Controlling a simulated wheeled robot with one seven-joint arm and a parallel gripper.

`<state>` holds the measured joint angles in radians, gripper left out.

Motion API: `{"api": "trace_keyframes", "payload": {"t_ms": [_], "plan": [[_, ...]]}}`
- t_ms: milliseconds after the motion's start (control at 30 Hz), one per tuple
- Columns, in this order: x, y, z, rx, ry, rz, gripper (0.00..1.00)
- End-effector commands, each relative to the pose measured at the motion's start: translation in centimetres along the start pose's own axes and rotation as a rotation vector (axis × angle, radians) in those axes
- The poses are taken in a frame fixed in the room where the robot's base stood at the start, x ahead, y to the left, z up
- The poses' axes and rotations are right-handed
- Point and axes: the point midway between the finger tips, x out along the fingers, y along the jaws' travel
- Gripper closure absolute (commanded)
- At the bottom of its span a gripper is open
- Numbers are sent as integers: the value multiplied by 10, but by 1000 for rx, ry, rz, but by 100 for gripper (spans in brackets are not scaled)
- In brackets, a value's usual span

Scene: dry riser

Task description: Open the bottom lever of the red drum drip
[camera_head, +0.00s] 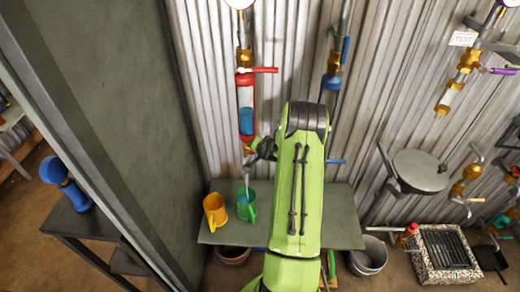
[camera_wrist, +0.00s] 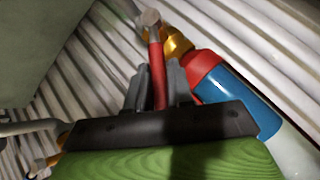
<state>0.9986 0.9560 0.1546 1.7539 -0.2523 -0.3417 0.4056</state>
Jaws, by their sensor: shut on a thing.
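The red drum drip (camera_head: 246,105) hangs upright on the corrugated wall, a clear tube with red ends and blue liquid inside. Its top red lever (camera_head: 264,70) points right, level. My gripper (camera_head: 262,150) is at its lower end, partly hidden by my arm. In the wrist view, the red bottom lever (camera_wrist: 157,72) stands between the two dark fingers of my gripper (camera_wrist: 157,85), which are shut on it. A brass fitting (camera_wrist: 177,44) and the drum's red end (camera_wrist: 204,66) show beside it. The bottom lever is hard to make out in the head view.
A yellow mug (camera_head: 214,209) and a green mug (camera_head: 246,207) stand on a grey table (camera_head: 343,225) below; a grey spout (camera_head: 246,178) comes down above the green one. A blue-lever drip line (camera_head: 332,80) hangs to the right. A dark green panel (camera_head: 115,100) stands at left.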

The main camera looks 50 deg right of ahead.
Motion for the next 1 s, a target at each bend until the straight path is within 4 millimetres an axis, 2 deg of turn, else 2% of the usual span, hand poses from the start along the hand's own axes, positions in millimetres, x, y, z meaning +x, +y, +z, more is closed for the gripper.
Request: {"api": "trace_keyframes", "payload": {"t_ms": [100, 400, 1000], "plan": [[-1, -12, 2, -77, 22, 65, 100], [1, -24, 7, -222, 64, 214, 100], [2, -30, 10, -312, 86, 310, 100]]}}
